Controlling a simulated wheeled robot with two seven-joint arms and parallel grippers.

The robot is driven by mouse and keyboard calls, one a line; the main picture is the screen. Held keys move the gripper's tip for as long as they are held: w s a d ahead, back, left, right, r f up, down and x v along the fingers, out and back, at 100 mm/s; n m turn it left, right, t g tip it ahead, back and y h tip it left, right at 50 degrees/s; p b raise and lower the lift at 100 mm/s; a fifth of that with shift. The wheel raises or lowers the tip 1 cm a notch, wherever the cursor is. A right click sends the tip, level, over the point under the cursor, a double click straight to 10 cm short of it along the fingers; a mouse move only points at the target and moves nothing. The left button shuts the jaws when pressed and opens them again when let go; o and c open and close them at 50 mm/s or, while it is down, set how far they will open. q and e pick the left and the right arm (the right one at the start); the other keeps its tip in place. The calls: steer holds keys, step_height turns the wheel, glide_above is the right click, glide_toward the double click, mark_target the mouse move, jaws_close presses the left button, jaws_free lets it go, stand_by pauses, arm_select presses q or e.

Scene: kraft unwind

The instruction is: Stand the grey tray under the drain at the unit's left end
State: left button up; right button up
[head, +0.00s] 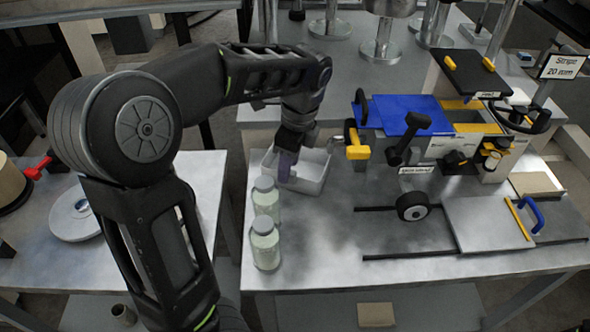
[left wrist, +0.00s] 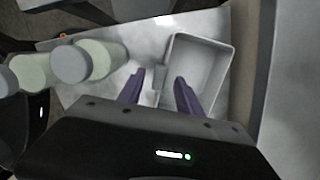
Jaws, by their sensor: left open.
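The grey tray (head: 312,183) is an open rectangular box, upright on the metal bench just left of the unit. In the left wrist view the tray (left wrist: 205,75) shows empty. The drain, with a yellow handle (head: 357,152), sticks out of the left end of the blue-topped unit (head: 400,115), to the tray's right. My left gripper (head: 287,168) points down at the tray's near left side. In the left wrist view its open purple fingers (left wrist: 160,88) stand either side of a small grey tab on the tray's wall. I cannot tell whether they touch it. My right gripper is out of view.
Two lidded bottles of pale green stuff (head: 265,245) stand near the bench's left edge, just in front of the tray. A wheel (head: 412,206) and a flat plate (head: 485,225) lie right. The bench's front middle is clear. A gap separates the left table (head: 120,240).

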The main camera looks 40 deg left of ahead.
arm_select(q)
steer(key=f, duration=0.2)
steer(key=shift+a+f, duration=0.2)
steer(key=shift+f, duration=0.15)
steer(key=shift+s, duration=0.1)
steer(key=shift+c, duration=0.2)
jaws_close()
stand_by(1.2)
